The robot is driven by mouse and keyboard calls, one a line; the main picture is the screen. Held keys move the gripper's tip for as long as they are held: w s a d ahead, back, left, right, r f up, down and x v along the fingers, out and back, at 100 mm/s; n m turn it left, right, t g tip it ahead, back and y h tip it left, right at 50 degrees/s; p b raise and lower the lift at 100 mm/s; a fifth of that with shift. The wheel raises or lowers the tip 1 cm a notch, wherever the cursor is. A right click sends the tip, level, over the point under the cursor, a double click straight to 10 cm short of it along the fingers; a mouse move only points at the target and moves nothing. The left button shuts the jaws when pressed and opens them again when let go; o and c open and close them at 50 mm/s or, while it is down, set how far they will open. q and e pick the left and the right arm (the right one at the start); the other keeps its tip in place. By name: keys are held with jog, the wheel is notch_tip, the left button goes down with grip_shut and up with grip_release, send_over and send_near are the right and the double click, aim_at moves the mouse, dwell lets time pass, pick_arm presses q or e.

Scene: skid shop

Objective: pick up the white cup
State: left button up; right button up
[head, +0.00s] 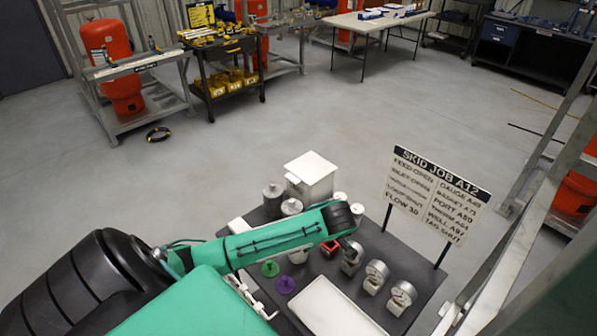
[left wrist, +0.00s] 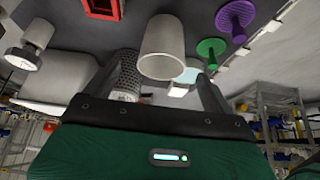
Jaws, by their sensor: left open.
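The white cup (left wrist: 162,48) stands out in the left wrist view, directly ahead of my left gripper (left wrist: 166,72). The two fingers are apart, one on each side of the cup's lower part in the picture; I cannot tell whether they touch it. In the head view a small part of what looks like the cup (head: 298,257) shows below my green arm, which covers the rest. The left gripper's fingers are hidden there. My right gripper is not in view.
A green knob (head: 270,268) and purple knob (head: 285,285) sit beside the cup. A red block (head: 330,247) and several gauges (head: 376,275) are to its right. A white tray (head: 330,308), white box (head: 311,178) and sign (head: 437,195) are near.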

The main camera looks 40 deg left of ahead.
pick_arm(q)
jog(key=x, duration=0.3)
jog(key=shift+a+f+p, duration=0.1)
jog(key=shift+a+p, duration=0.05)
jog(key=shift+p, duration=0.2)
jog(key=shift+a+f+p, duration=0.25)
jog(key=shift+f+p, duration=0.1)
jog(key=p+x, duration=0.1)
jog(key=x, duration=0.2)
jog(key=shift+s+f, duration=0.15)
jog(key=shift+f, duration=0.05)
jog(key=shift+a+f+p, duration=0.3)
jog(key=shift+f, duration=0.25)
jog(key=shift+c, duration=1.1)
jog(key=c, duration=0.8)
jog(key=shift+c, duration=0.2)
